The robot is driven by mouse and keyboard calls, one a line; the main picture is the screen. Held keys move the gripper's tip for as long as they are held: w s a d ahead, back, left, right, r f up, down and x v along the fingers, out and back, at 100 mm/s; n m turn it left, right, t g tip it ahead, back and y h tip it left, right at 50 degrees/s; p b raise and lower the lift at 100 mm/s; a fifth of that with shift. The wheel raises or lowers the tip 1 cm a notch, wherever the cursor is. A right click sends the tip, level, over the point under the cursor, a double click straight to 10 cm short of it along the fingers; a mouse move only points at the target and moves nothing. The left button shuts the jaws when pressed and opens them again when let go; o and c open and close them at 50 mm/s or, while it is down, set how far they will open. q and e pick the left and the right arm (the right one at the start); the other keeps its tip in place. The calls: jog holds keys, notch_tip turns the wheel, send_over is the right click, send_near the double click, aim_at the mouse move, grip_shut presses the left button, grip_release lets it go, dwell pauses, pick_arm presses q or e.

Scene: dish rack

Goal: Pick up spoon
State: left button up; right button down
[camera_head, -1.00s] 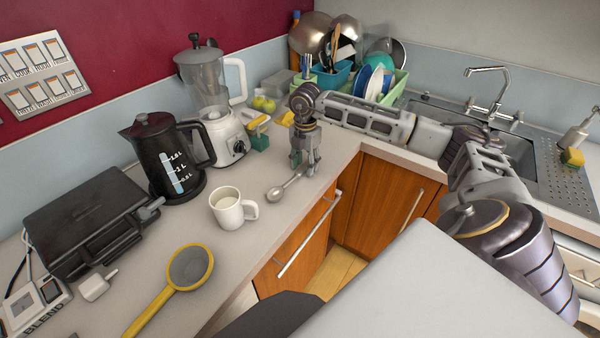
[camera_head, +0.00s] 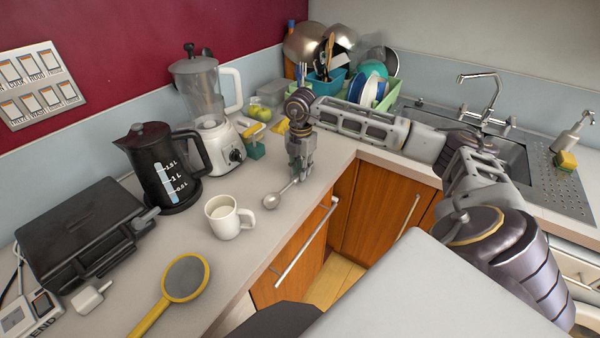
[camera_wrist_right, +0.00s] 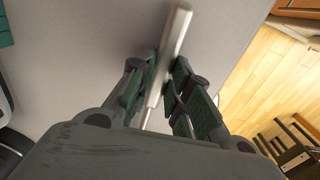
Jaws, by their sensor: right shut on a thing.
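The spoon is silver. In the head view its bowl (camera_head: 271,201) lies at the counter's edge zone, to the right of the white mug, with the handle running up to my right gripper (camera_head: 297,176). My right gripper points down and is shut on the handle. In the right wrist view the spoon handle (camera_wrist_right: 172,50) stands between the two green-padded fingers of the right gripper (camera_wrist_right: 160,95). Whether the spoon touches the counter is hard to tell. My left gripper is not in view.
A white mug (camera_head: 228,217) stands left of the spoon. A black kettle (camera_head: 165,170), a blender (camera_head: 212,130) and a green-based sponge holder (camera_head: 255,149) stand behind. The counter edge drops off to the right.

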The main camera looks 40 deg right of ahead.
notch_tip(320, 180, up, 9)
jog(key=shift+r, duration=0.15)
dwell(0.4)
jog(key=c, duration=2)
grip_release()
grip_shut()
jog(key=shift+s, duration=0.1)
